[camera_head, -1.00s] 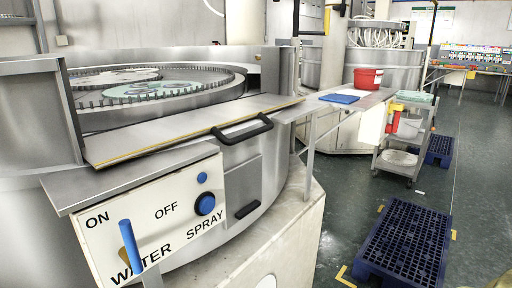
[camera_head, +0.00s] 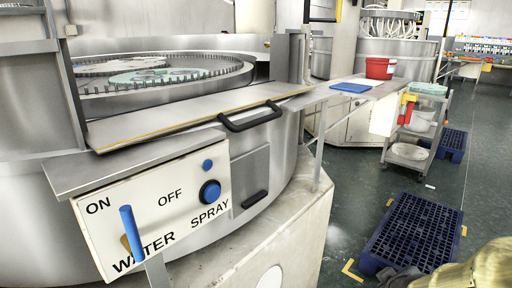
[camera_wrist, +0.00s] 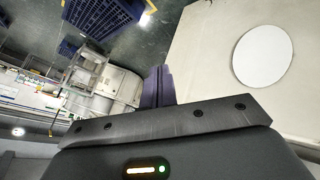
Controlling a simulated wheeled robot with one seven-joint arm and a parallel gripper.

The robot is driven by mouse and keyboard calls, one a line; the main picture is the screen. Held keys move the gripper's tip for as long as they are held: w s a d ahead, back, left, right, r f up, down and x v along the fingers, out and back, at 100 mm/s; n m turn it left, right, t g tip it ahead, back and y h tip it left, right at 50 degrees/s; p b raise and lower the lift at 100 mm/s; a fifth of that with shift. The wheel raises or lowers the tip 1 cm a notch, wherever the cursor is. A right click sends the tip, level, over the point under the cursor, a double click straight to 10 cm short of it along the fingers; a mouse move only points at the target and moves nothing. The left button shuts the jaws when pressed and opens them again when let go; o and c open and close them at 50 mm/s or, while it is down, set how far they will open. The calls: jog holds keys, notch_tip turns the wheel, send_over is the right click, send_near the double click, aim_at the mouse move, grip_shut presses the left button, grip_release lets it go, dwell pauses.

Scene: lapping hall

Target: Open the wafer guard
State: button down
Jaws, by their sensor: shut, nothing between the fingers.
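A shelf carries a red bucket (camera_head: 380,69) and blue tray. A cart (camera_head: 412,150) and a blue pallet (camera_head: 412,233) stand right on open floor.

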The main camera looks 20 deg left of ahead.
jog(key=w+a+r+n+t+y+b, duration=0.1)
jog(key=w+a+r+n+t+y, duration=0.3)
jog(key=a+r+n, duration=0.45)
jog(key=w+a+r+n+t+y+b, duration=0.1)
jog(key=w+a+r+n+t+y, duration=0.3)
jog(key=n, duration=0.7)
jog(key=s+a+r+n+g+y+b, duration=0.1)
jog(key=s+a+r+n+g+y, duration=0.2)
jog(key=a+n+y, duration=0.3)
jog(key=s+a+r+n+g+y+b, duration=0.1)
jog(key=s+a+r+n+g+y, duration=0.3)
jog(key=n+y, duration=0.4)
jog(key=s+a+r+n, duration=0.1)
jog(key=n, duration=0.6)
jog(key=shift+s+a, duration=0.35)
jog(key=shift+a, duration=0.05)
jog(key=r+x, duration=0.1)
jog(key=x, duration=0.5)
jog(key=d+r+x, duration=0.1)
jog(key=x, duration=0.5)
jog(key=shift+r, duration=0.5)
